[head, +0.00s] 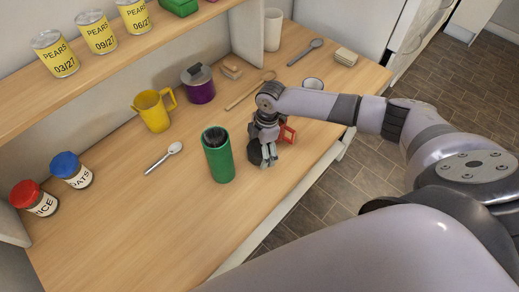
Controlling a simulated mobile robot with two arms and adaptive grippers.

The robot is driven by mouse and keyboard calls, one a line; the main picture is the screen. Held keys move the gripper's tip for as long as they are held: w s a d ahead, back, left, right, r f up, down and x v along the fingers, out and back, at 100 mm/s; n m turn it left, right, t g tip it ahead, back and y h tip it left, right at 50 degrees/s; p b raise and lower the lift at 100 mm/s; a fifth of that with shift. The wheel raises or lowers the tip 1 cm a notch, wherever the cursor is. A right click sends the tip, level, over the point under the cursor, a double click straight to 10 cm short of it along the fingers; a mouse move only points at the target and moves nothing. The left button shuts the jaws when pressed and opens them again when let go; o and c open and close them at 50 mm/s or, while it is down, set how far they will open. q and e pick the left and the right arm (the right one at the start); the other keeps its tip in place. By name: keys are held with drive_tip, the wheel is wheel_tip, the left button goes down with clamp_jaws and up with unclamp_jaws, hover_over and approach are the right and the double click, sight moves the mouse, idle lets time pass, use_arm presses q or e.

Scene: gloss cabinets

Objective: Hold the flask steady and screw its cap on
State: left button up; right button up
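The green flask (219,162) stands upright on the wooden counter. Its top is dark, and no cap shows clearly on it. My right gripper (269,161) points down just to the right of the flask, apart from it. A small dark round piece (255,153), possibly the cap, shows at the gripper's fingers and is partly hidden. I cannot tell whether the fingers hold it. My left gripper is not in view.
A red object (288,134) is partly hidden behind my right gripper. Jars with red (33,198) and blue (72,170) lids are left. The counter's front left is clear.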

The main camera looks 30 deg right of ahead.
sight(259, 148)
drive_tip(key=c, duration=1)
drive_tip(key=shift+r, duration=0.1)
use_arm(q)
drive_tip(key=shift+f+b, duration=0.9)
use_arm(e)
wheel_tip(259, 148, up, 20)
drive_tip(key=shift+f, duration=0.1)
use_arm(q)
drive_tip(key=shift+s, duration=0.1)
